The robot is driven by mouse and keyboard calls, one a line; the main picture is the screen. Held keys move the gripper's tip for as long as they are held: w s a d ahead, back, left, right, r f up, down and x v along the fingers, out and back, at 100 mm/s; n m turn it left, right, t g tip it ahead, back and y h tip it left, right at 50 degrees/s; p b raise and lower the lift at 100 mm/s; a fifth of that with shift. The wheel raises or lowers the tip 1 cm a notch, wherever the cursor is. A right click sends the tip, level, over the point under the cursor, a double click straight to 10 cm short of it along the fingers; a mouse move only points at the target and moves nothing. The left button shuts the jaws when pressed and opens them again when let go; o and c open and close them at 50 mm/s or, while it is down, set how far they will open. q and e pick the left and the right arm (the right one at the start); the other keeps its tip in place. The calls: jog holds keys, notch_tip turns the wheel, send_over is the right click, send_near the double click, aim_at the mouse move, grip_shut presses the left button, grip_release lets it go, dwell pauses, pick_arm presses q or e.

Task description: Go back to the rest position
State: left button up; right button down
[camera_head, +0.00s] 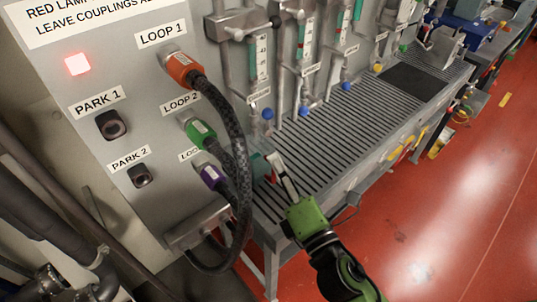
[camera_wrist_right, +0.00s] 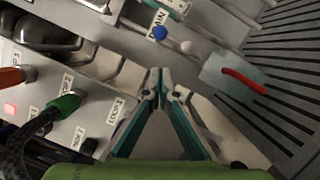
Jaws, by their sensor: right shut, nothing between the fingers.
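My right gripper (camera_head: 272,160) reaches in from the lower right in the head view, in front of the slatted bench and right of the hoses. Its fingers are closed together with nothing between them; the right wrist view also shows the joined tips (camera_wrist_right: 158,72). An orange coupling (camera_head: 182,68) is plugged in at LOOP 1, a green coupling (camera_head: 198,131) at LOOP 2, and a purple coupling (camera_head: 211,176) in the port below. The gripper is apart from the orange and green couplings. My left gripper is not in view.
The grey panel has a lit red lamp (camera_head: 77,64) and empty sockets PARK 1 (camera_head: 110,125) and PARK 2 (camera_head: 141,175). A black hose (camera_head: 238,130) loops down near my right gripper. The slatted bench (camera_head: 335,130) lies behind it. Red floor (camera_head: 450,215) is open at right.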

jog(key=s+d+f+m+g+h+b, duration=0.1)
jog(key=s+d+f+m+g+h, duration=0.3)
jog(key=d+f+m, duration=0.45)
jog(key=s+d+f+m+g+h, duration=0.4)
jog(key=d+f+m, duration=0.4)
jog(key=m, duration=0.2)
jog(key=s+a+f+m+g+y, duration=0.1)
jog(key=s+f+m+g, duration=0.25)
jog(key=s, duration=0.35)
jog(key=s+a+f+m+g+y, duration=0.1)
jog(key=s+f+m+g, duration=0.25)
jog(key=s, duration=0.35)
notch_tip(320, 180, down, 25)
jog(key=n, duration=0.1)
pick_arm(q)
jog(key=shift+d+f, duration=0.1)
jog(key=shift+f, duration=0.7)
pick_arm(e)
jog(key=s+d+f+g, duration=0.1)
jog(key=s+f, duration=0.7)
jog(key=s, duration=0.1)
jog(key=s+d+f+g, duration=0.1)
jog(key=s+d+f, duration=0.1)
jog(key=s+f, duration=0.7)
jog(key=shift+d+f+h, duration=0.25)
jog(key=shift+f+h, duration=0.05)
